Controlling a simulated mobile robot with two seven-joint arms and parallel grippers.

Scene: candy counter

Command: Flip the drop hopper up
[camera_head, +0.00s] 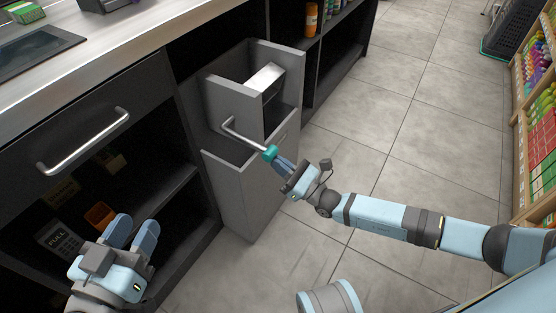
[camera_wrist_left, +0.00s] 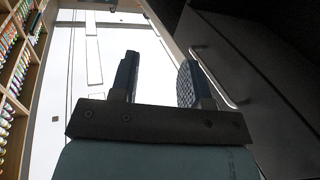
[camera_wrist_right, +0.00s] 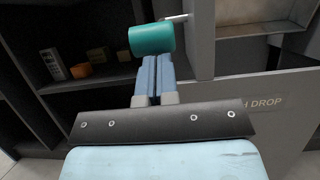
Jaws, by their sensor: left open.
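The grey drop hopper (camera_head: 240,105) stands in the counter front in the head view, an open-topped box with a lighter plate inside. A bent metal handle (camera_head: 240,134) reaches out from it and ends in a teal knob (camera_head: 270,153); the knob is large in the right wrist view (camera_wrist_right: 152,39). My right gripper (camera_head: 281,163) has its fingers close together, with the tips at the knob (camera_wrist_right: 155,62). The knob lies across the fingertips, not visibly between them; contact is unclear. My left gripper (camera_head: 132,230) is open and empty by the counter's lower shelves.
A drawer with a bar handle (camera_head: 85,142) is left of the hopper. Shelves below hold an orange cup (camera_head: 100,215) and a card terminal (camera_head: 62,240). Bottles (camera_head: 312,20) stand on the shelf beyond. The tiled floor (camera_head: 375,120) right of the hopper is clear.

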